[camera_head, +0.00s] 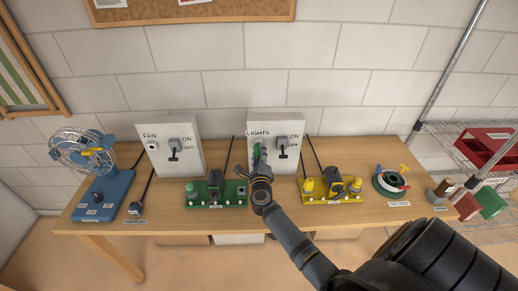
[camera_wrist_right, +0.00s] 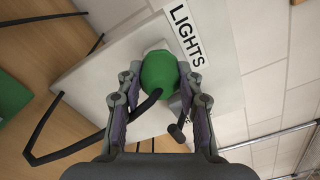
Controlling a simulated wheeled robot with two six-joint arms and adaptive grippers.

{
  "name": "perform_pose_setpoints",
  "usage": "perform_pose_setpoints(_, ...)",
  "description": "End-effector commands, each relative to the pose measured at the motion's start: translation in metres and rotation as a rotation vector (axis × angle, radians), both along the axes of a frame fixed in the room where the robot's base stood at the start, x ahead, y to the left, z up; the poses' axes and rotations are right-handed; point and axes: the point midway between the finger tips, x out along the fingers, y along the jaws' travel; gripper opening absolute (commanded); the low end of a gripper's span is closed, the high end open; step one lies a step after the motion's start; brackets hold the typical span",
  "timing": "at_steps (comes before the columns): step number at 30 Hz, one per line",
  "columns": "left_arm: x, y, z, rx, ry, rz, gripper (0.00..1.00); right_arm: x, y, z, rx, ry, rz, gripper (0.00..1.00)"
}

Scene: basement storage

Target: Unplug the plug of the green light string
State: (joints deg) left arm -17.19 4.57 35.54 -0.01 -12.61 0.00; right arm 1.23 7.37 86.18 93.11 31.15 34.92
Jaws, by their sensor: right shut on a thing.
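The green plug (camera_wrist_right: 159,74) is at the socket on the white LIGHTS panel (camera_head: 293,124); its black cord trails from it in the right wrist view. In the head view the plug (camera_head: 257,147) shows just beyond my gripper. My right gripper (camera_wrist_right: 160,85) is shut on the green plug, one finger on each side. It also shows in the head view (camera_head: 259,165). Whether the plug is fully seated in the socket is hidden. The green light-string base (camera_head: 234,201) stands on the table, left of my right forearm. My left gripper is not in view.
A FAN panel (camera_head: 176,150) and a blue fan (camera_head: 105,192) stand at the left. A yellow base (camera_head: 318,197) and a green reel (camera_head: 390,184) stand at the right. The LIGHTS lever (camera_head: 283,152) is close beside my gripper.

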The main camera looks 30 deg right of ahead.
Motion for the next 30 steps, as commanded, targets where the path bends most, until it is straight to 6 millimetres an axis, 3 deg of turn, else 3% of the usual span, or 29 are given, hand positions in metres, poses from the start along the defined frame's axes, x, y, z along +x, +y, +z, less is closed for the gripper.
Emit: perform_pose_setpoints(30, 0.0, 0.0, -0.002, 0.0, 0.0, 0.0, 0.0, 0.015, -0.009, 0.001, -0.001, -0.001, 0.0, 0.0)
